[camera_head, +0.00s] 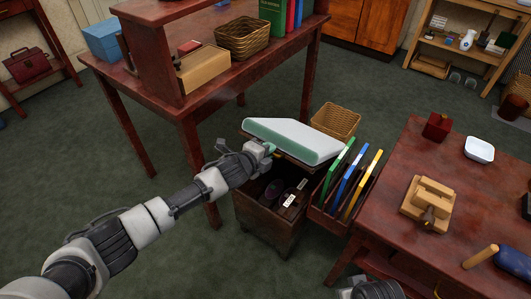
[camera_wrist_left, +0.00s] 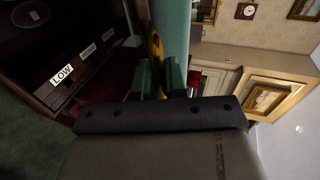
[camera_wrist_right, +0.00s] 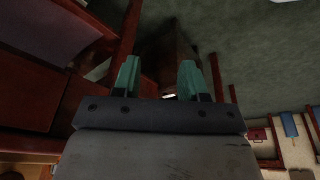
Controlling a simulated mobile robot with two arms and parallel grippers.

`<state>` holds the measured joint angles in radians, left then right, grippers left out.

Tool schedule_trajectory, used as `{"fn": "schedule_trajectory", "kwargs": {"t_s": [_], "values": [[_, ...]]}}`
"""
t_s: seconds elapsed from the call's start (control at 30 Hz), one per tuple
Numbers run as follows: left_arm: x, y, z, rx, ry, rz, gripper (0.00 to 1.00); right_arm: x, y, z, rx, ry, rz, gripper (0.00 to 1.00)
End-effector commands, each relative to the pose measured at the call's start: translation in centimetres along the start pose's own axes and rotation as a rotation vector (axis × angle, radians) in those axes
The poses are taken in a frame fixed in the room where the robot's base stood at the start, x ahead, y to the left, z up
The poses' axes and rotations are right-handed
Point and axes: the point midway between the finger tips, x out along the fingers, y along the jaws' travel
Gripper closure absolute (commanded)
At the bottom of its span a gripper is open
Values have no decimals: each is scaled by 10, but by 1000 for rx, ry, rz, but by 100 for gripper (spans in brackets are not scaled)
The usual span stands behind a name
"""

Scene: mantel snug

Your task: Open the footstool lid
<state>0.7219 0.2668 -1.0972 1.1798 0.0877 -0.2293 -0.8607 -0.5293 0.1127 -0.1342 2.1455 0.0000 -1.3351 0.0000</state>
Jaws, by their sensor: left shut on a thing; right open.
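The footstool (camera_head: 268,215) is a dark wooden box with its pale, cushioned lid (camera_head: 293,138) raised and tilted above it. Dark items and small white labels show inside; in the left wrist view one label (camera_wrist_left: 62,74) reads LOW. My left gripper (camera_head: 268,150) is shut on the lid's near left edge; its green fingers also show in the left wrist view (camera_wrist_left: 160,80), beside the lid's pale green side (camera_wrist_left: 170,25). My right gripper (camera_wrist_right: 158,80) is open with nothing between its green fingers. In the head view only part of my right arm shows at the bottom edge.
A rack (camera_head: 322,217) of green, blue and yellow folders stands against the footstool's right. A red-brown table (camera_head: 400,240) is at right, a desk (camera_head: 220,85) behind at left. A wicker basket (camera_head: 336,120) is behind the lid. Green carpet is clear at front left.

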Motion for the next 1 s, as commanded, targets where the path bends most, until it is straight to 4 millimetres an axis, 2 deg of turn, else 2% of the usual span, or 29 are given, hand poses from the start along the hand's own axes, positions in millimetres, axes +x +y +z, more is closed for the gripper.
{"fn": "schedule_trajectory", "kwargs": {"t_s": [0.03, 0.5, 0.53, 0.67, 0.8, 1.0], "values": [[0, -5, 1, -7, 0, -5, 100, 2, 0, 0, 0, -3, 0, 57], [1, -5, 1, -7, 0, -4, 100, 6, 0, 1, 0, -3, 0, 57], [1, -5, 1, -7, 0, -4, 100, 6, 0, 1, 0, -3, 0, 59], [1, -5, 1, -8, 0, -4, 100, 9, -1, -2, -21, 13, -1, 79], [1, -4, 1, -8, 0, -3, 100, 24, -4, -22, -134, 103, 7, 100], [1, -4, 0, -8, 0, -2, 100, 58, -12, -77, -461, 355, 81, 100]]}}
